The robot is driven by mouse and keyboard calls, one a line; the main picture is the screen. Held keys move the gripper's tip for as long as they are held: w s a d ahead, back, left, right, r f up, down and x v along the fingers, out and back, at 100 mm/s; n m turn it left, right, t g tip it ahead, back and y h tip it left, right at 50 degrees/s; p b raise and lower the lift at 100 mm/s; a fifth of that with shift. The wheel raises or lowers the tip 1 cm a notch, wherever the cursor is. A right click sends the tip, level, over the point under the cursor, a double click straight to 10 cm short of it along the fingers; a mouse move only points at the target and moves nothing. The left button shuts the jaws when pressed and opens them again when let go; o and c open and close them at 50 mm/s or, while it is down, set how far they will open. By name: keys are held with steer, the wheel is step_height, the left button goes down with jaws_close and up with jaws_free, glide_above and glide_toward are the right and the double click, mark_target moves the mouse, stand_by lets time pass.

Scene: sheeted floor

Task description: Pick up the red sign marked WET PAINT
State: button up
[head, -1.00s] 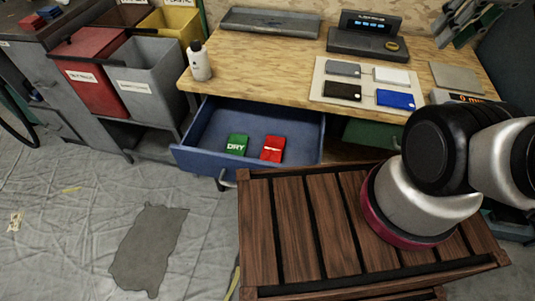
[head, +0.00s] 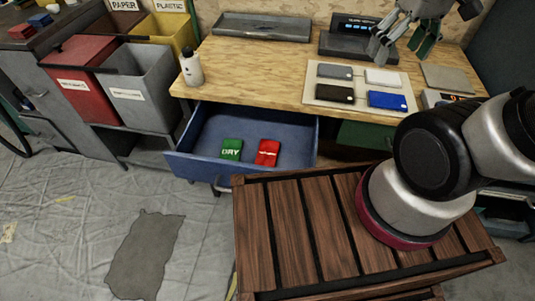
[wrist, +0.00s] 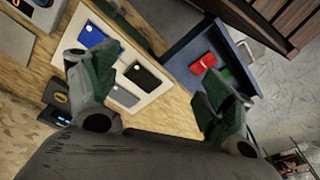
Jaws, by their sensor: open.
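A small red sign (head: 267,154) lies in the open blue drawer (head: 205,178). Its white marking is too small to read. A green sign marked DRY (head: 231,149) lies just left of it, with a small gap between. In the wrist view the red sign (wrist: 204,62) shows near the right finger, with the green sign (wrist: 226,74) partly beside that finger. My gripper (head: 398,45) is open and empty, above the back right of the workbench, well away from the drawer. The wrist view also shows my gripper (wrist: 145,70) with its fingers wide apart.
The wooden bench (head: 245,72) holds a white bottle (head: 191,67), a board with several coloured cards (head: 312,92), a grey tray (head: 262,27) and a dark device with a display (head: 350,45). Red and grey bins (head: 135,97) stand left. A slatted wooden surface (head: 290,235) stands before the drawer.

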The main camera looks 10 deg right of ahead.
steer(key=w+a+f+n+g, duration=0.1)
steer(key=w+a+f+g, duration=0.3)
steer(key=a+f, duration=0.55)
steer(key=m+t, duration=0.1)
steer(key=m, duration=0.5)
glide_toward(268, 153)
steer(key=shift+d+f, duration=0.25)
steer(key=shift+f, duration=0.1)
steer(key=shift+w+f+m, duration=0.15)
steer(key=shift+f+m, duration=0.05)
steer(key=shift+m, duration=0.2)
steer(key=f, duration=0.2)
steer(key=s+f, duration=0.1)
steer(key=f, duration=0.1)
steer(key=a+f, duration=0.1)
steer(key=f, duration=0.2)
steer(key=shift+s+f, duration=0.15)
steer(key=shift+s, duration=0.1)
steer(key=c, duration=1)
